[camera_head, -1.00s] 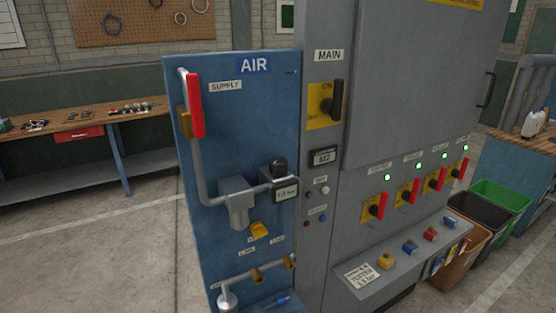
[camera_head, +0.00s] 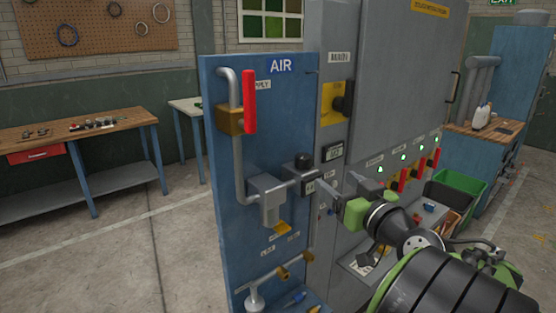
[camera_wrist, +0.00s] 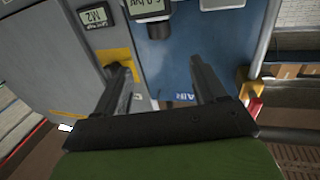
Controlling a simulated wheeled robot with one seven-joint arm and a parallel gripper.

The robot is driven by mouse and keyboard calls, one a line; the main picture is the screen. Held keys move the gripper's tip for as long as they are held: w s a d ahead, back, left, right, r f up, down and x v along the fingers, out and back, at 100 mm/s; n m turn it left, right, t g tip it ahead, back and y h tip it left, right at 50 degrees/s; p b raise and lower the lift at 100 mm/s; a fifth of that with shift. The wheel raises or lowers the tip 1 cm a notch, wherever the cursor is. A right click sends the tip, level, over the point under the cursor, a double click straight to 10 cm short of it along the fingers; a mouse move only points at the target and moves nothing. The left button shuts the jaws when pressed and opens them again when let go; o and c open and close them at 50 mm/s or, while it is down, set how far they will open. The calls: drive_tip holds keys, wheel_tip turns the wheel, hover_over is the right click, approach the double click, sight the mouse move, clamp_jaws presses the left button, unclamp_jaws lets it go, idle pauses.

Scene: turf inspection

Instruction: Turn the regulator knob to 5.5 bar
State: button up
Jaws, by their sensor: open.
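The regulator knob (camera_head: 303,160) is a small black cap on top of the regulator, on the pipework of the blue AIR panel (camera_head: 226,172). The regulator's display (camera_head: 309,186) is just below it and unreadable in the head view. The wrist view looks upside down: the display (camera_wrist: 150,8) is cut off at the top edge, its digits not clear, and the dark knob (camera_wrist: 158,30) is beyond my fingers. My gripper (camera_head: 340,188) is open and empty, to the right of and a little below the knob, apart from it. Both fingers (camera_wrist: 156,64) show in the wrist view.
The red supply lever (camera_head: 249,101) stands upright at the panel's upper left. The grey cabinet's main switch (camera_head: 344,104) is right of the panel; its yellow plate lies near one finger in the wrist view. Red-handled switches (camera_head: 404,179) and bins (camera_head: 459,186) are further right. Floor at left is clear.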

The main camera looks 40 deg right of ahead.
sight(310, 159)
drive_tip(key=p+x, duration=0.4)
drive_tip(key=x, duration=1.1)
drive_tip(key=shift+w, duration=0.25)
drive_tip(key=shift+c, duration=0.3)
drive_tip(key=c, duration=0.9)
drive_tip(key=shift+o, duration=0.2)
drive_tip(key=n+y+b, duration=0.1)
drive_tip(key=y+b, duration=0.1)
drive_tip(key=shift+f+n+b, duration=0.15)
drive_tip(key=shift+n+b, duration=0.15)
drive_tip(key=n+y, duration=0.2)
drive_tip(key=y, duration=0.2)
drive_tip(key=shift+t, duration=0.3)
drive_tip(key=shift+n+y, duration=0.3)
drive_tip(key=o, duration=0.9)
